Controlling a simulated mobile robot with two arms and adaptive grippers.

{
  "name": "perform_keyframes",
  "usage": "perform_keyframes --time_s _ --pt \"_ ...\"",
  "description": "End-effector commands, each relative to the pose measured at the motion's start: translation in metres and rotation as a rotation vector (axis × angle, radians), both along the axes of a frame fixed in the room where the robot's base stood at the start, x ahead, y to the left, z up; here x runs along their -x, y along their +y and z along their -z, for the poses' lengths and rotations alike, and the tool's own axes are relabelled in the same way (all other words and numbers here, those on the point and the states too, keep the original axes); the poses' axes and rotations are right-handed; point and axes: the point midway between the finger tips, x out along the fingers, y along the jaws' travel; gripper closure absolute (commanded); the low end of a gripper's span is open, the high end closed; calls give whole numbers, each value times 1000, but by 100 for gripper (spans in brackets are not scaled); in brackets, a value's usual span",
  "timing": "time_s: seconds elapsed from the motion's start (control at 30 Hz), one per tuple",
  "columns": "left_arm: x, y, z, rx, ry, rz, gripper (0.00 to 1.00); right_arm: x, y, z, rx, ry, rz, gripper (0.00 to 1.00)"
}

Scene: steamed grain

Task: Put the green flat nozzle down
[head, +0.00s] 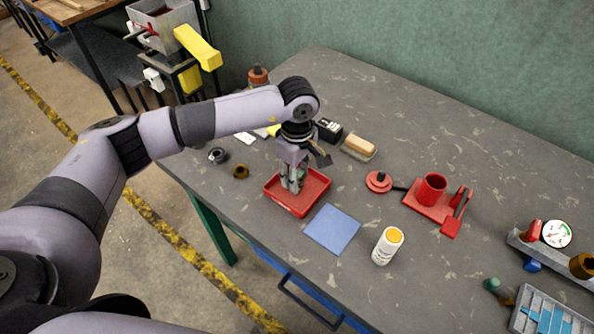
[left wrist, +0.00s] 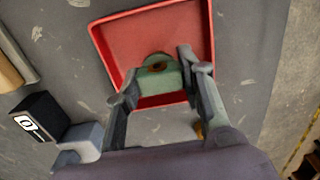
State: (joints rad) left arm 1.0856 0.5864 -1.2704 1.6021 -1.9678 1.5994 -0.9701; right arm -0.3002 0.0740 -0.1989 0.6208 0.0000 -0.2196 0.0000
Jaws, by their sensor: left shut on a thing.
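My left gripper (head: 294,180) points down over a red tray (head: 314,201) on the grey table. In the left wrist view the gripper (left wrist: 158,82) is shut on the green nozzle (left wrist: 154,83), whose brown opening faces the camera. The nozzle lies between the two fingers, over the near edge of the red tray (left wrist: 117,66). In the head view the fingers mostly hide the nozzle. I cannot tell whether it touches the tray floor. My right gripper is in neither view.
A blue mat (head: 332,229) lies beside the tray, with a white bottle (head: 385,248) near it. A brush (head: 359,147) and a black box (head: 329,130) stand behind. A red fixture (head: 435,205) is to the right. Brown and black rings lie left of the tray.

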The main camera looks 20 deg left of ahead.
Motion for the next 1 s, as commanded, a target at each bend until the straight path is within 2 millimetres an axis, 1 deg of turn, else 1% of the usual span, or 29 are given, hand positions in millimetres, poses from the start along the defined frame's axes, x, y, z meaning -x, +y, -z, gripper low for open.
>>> perform_keyframes --time_s 0.23,0.37,0.4,0.67,1.0 --pt "-1 0 1 0 -2 1 93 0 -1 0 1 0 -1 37" --pt "-1 0 5 0 -2 0 93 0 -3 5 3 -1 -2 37" --pt "-1 0 3 0 -2 0 62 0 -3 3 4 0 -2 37" --pt "-1 0 3 -1 -1 0 44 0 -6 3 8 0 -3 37" --pt "-1 0 1 0 -2 0 44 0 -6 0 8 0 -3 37"
